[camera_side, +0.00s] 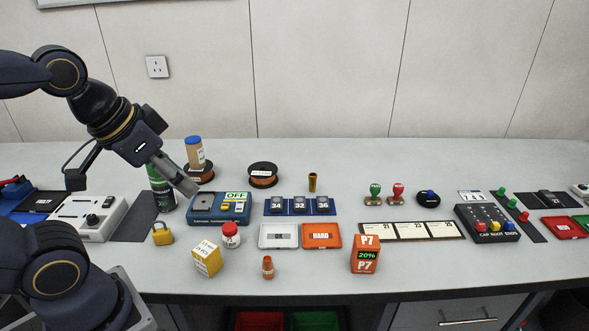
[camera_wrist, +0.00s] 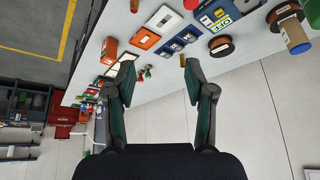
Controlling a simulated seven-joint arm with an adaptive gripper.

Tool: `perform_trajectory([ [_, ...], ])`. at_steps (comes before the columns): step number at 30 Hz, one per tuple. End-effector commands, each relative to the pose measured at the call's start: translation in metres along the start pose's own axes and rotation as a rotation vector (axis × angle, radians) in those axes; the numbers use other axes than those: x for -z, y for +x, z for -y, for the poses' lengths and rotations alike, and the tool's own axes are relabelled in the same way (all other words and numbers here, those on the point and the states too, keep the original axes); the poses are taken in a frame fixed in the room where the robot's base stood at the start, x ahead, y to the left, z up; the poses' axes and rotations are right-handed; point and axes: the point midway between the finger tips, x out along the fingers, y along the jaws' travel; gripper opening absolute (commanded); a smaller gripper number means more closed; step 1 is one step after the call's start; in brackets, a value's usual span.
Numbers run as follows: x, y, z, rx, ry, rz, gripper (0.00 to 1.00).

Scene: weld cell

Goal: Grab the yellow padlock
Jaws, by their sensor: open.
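The yellow padlock (camera_side: 162,235) stands on the grey table near its left end in the side view. I cannot make it out in the wrist view. My gripper (camera_side: 190,187) is in the air above and behind the padlock, tilted down to the right and apart from it. In the wrist view my gripper (camera_wrist: 158,68) has its two fingers spread wide with nothing between them.
A yellow-and-white box (camera_side: 207,258) and a red-and-white jar (camera_side: 231,235) stand right of the padlock. A green cylinder (camera_side: 160,188) and a blue OFF device (camera_side: 232,207) stand behind it. A white switch box (camera_side: 87,217) is to the left.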

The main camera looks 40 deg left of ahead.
Motion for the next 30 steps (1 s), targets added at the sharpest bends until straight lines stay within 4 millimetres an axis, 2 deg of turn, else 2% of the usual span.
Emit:
perform_trajectory([
  [5,0.01,-0.002,0.002,0.005,0.329,-0.008,0.54],
  [7,0.016,0.004,0.013,0.016,0.475,0.03,0.54],
  [11,0.022,0.025,0.055,0.019,0.688,0.159,0.54],
  [13,0.017,0.041,0.089,-0.008,0.759,0.249,0.54],
  [15,0.003,0.056,0.124,-0.05,0.774,0.326,0.54],
  [18,-0.024,0.072,0.165,-0.108,0.707,0.405,0.54],
  [21,-0.051,0.081,0.188,-0.141,0.587,0.45,0.54],
  [24,-0.068,0.084,0.198,-0.16,0.52,0.471,0.54],
  [26,-0.072,0.086,0.2,-0.16,0.504,0.473,0.54],
  [30,-0.084,0.103,0.199,-0.162,0.498,0.476,0.54],
])
